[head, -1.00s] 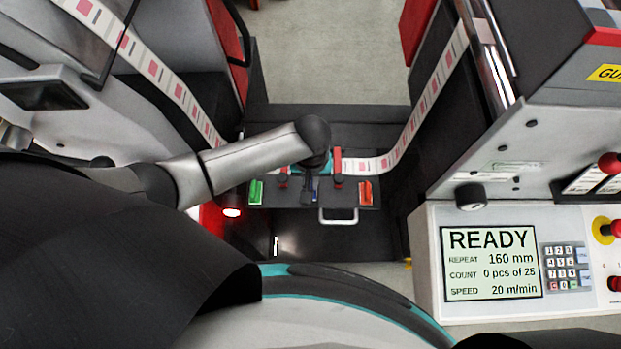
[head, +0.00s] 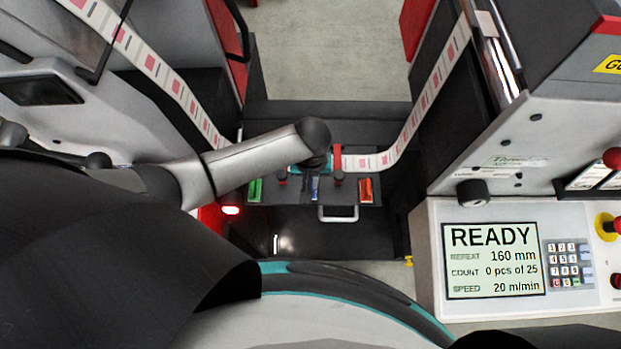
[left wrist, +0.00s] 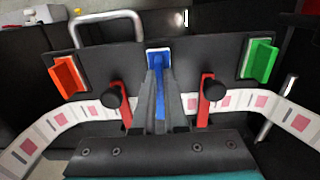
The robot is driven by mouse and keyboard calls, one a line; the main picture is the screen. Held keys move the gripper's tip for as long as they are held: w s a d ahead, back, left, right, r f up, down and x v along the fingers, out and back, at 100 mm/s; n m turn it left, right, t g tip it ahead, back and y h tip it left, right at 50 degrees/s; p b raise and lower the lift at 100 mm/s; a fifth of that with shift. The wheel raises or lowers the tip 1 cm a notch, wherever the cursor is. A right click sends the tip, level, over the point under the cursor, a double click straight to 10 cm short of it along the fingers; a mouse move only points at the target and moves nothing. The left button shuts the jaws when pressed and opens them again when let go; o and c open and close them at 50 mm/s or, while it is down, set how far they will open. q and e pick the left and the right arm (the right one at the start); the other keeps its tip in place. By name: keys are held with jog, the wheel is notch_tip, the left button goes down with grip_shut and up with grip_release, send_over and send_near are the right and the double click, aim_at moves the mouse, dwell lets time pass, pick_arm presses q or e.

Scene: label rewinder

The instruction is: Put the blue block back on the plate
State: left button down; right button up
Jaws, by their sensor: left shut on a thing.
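The blue block (head: 315,188) shows in the head view between the green block (head: 255,190) and the orange block (head: 366,190) on the dark plate (head: 338,189). In the left wrist view, the blue block (left wrist: 157,58) lies in line with the orange block (left wrist: 67,76) and green block (left wrist: 258,61). My left gripper (left wrist: 160,95) is shut on the blue block, its fingers reaching over it. Whether the block rests fully on the plate cannot be told. The wrist of my left arm covers the gripper's upper part in the head view. My right gripper is out of view.
Two black knobs on red levers (left wrist: 205,105) stand close to either side of my left fingers. The label web (head: 365,162) runs behind the plate. A metal handle (head: 338,214) sticks out at the plate's front. The control panel (head: 492,260) is at right.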

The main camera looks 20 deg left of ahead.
pick_arm(q)
jog(key=shift+f, duration=0.5)
dwell(0.3)
jog(key=c, duration=0.9)
grip_release()
jog(key=shift+r, duration=0.1)
notch_tip(320, 180, up, 15)
jog(key=p, duration=0.4)
